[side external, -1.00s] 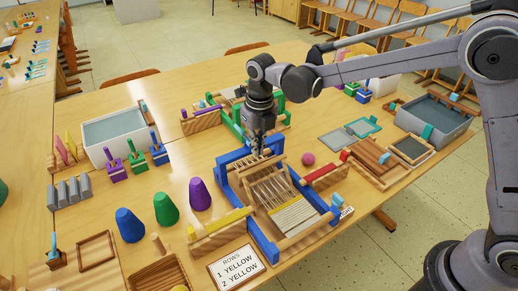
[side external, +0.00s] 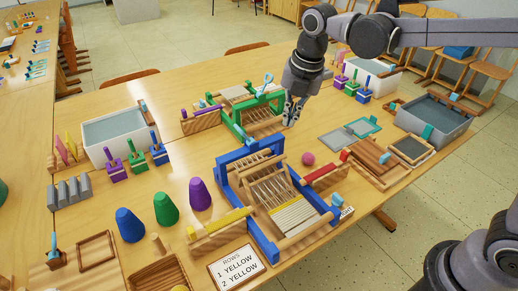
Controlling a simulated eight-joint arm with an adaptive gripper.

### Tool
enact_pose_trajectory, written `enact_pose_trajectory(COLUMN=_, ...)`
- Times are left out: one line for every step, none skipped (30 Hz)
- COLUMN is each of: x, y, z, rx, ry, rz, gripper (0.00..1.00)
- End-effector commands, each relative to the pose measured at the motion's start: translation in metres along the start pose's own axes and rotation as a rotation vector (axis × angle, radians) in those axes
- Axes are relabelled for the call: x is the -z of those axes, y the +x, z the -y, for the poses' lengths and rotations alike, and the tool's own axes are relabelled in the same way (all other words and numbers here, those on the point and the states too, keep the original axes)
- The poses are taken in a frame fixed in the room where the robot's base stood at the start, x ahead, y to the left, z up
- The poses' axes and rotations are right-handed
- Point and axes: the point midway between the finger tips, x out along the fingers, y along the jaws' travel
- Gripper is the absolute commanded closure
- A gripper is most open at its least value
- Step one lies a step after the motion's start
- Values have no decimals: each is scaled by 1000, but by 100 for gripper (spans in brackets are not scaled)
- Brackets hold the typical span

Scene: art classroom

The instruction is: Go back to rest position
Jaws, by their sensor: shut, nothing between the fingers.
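My gripper (side external: 291,112) points down above the table, shut and empty. It hangs to the right of the green loom (side external: 236,122) and behind the blue loom (side external: 262,245), apart from the blue frame in the picture. The blue loom holds wooden bars and pale threads with some woven rows at its near end. My arm reaches in from the upper right.
A sign reading "ROWS 1 YELLOW 2 YELLOW" (side external: 237,268) lies in front. Blue, green and purple cones (side external: 200,195) stand left of the blue loom. A pink ball (side external: 308,158), a grey bin (side external: 434,118) and small frames (side external: 411,149) are to the right. A white tub (side external: 108,152) stands at left.

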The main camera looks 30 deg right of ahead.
Motion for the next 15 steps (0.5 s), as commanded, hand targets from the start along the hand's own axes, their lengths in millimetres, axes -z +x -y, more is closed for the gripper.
enact_pose_trajectory(x=0, y=-5, z=12, rx=-17, ry=111, rz=11, gripper=100)
enact_pose_trajectory(x=-1, y=-8, z=18, rx=-29, ry=181, rz=17, gripper=100)
enact_pose_trajectory(x=-1, y=-11, z=26, rx=-44, ry=274, rz=24, gripper=100)
enact_pose_trajectory(x=-1, y=-13, z=32, rx=-57, ry=343, rz=29, gripper=100)
enact_pose_trajectory(x=0, y=-15, z=38, rx=-68, ry=411, rz=32, gripper=100)
enact_pose_trajectory(x=0, y=-17, z=46, rx=-86, ry=503, rz=37, gripper=100)
enact_pose_trajectory(x=0, y=-19, z=52, rx=-99, ry=572, rz=39, gripper=100)
enact_pose_trajectory(x=0, y=-20, z=58, rx=-112, ry=640, rz=41, gripper=100)
enact_pose_trajectory(x=1, y=-22, z=66, rx=-131, ry=732, rz=42, gripper=100)
enact_pose_trajectory(x=2, y=-22, z=72, rx=-145, ry=801, rz=42, gripper=100)
enact_pose_trajectory(x=2, y=-23, z=78, rx=-160, ry=870, rz=42, gripper=100)
enact_pose_trajectory(x=4, y=-24, z=86, rx=-179, ry=961, rz=40, gripper=100)
enact_pose_trajectory(x=4, y=-24, z=92, rx=-195, ry=1028, rz=38, gripper=100)
enact_pose_trajectory(x=5, y=-24, z=98, rx=-210, ry=1097, rz=35, gripper=100)
enact_pose_trajectory(x=7, y=-24, z=106, rx=-231, ry=1188, rz=30, gripper=100)
